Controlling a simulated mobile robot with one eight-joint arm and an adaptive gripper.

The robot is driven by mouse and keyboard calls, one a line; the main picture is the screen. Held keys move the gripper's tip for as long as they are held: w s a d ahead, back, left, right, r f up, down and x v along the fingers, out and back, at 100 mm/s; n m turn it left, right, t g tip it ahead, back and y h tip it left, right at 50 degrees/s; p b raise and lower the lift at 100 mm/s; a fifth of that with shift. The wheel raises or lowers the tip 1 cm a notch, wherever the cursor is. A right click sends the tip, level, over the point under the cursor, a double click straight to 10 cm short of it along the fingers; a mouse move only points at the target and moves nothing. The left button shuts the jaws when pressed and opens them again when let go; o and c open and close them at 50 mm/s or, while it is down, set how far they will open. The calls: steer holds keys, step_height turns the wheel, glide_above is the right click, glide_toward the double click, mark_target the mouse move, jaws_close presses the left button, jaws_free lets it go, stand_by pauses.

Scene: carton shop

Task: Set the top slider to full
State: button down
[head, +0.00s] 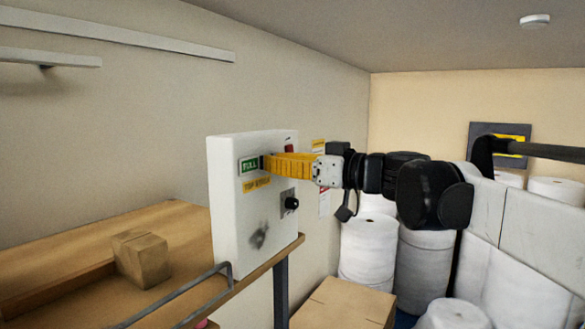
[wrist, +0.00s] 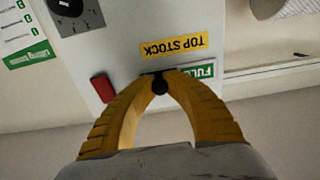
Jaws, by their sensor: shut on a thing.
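A white control box (head: 228,215) stands on a wooden bench. Its face bears a green FULL label (head: 249,165) and a yellow TOP STOCK label (head: 257,185). My gripper (head: 268,163), with yellow fingers, reaches the face from the right, its tips just right of the FULL label. In the wrist view my gripper (wrist: 163,75) is shut on the slider's small black knob (wrist: 160,87). There the green FULL label (wrist: 200,71) is partly hidden behind the right finger, close to the knob. The fingers hide most of the slider's track.
A black rotary knob (head: 291,203) sits lower on the box face. A red part (wrist: 103,88) lies left of the fingers in the wrist view. A small carton (head: 141,258) rests on the bench (head: 190,225). White rolls (head: 425,270) stand behind my arm.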

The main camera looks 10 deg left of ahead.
steer(key=shift+w+d, duration=0.15)
steer(key=shift+w, duration=0.05)
steer(key=shift+s+r, duration=0.15)
steer(key=c, duration=1.6)
jaws_free()
steer(key=shift+o, duration=1.3)
steer(key=shift+d, duration=0.15)
steer(key=v, duration=1.2)
